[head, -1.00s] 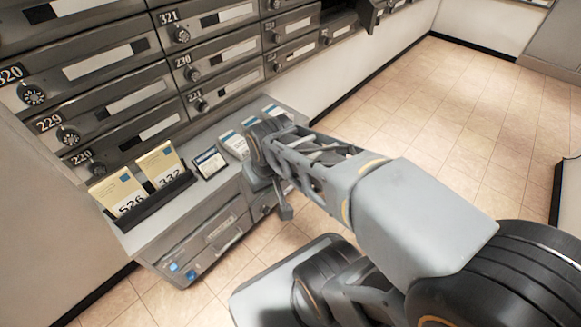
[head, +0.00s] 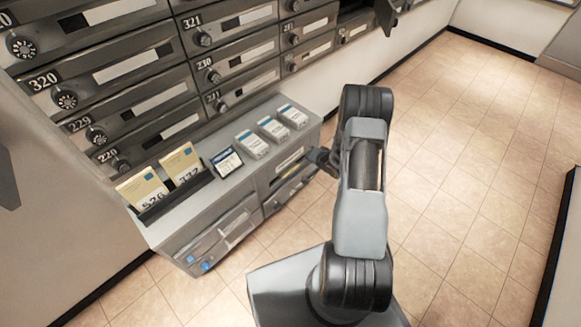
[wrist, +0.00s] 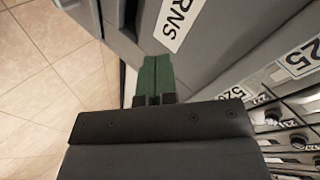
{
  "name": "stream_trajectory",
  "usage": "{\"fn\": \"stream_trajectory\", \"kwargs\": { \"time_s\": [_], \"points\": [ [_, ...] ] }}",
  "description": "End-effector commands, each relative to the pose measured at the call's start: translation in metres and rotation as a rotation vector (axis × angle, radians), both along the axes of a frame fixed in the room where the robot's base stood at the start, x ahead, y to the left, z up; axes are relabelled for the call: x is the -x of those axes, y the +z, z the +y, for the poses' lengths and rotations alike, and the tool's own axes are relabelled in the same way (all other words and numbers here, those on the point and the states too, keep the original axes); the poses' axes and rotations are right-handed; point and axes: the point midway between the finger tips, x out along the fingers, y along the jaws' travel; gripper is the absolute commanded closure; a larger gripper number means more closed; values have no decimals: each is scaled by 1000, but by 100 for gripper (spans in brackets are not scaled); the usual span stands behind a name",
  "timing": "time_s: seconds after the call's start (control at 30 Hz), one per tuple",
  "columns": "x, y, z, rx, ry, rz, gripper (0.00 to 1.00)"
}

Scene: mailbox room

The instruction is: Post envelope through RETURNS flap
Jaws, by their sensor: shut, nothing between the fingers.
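In the head view my gripper (head: 322,158) is at the right front of the grey cabinet (head: 230,195), partly hidden by my arm. In the wrist view its green fingers (wrist: 156,75) are closed together, with no envelope between them. They are close to a grey panel with a white label ending in "RNS" (wrist: 178,20). A thin yellowish strip (head: 290,160) shows at the cabinet's right slot; I cannot tell if it is an envelope. Two cream envelopes, marked 526 (head: 143,190) and 332 (head: 181,164), stand in a black rack on the cabinet top.
A small dark-framed card (head: 226,162) and several white-and-blue packs (head: 272,129) stand on the cabinet top. Numbered mailboxes (head: 150,90) line the wall behind. The tiled floor (head: 450,180) at right is clear.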

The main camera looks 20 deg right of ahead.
Motion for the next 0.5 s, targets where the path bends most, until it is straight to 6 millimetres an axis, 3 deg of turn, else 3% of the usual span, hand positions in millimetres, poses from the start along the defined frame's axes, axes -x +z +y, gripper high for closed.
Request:
{"fn": "stream_trajectory", "kwargs": {
  "time_s": [0.03,0.2,0.5],
  "points": [
    [9,-18,1,-87,-8,-14,100],
    [33,-56,13,-355,-20,-82,100],
    [58,-80,28,-592,-28,-130,100]
  ]
}}
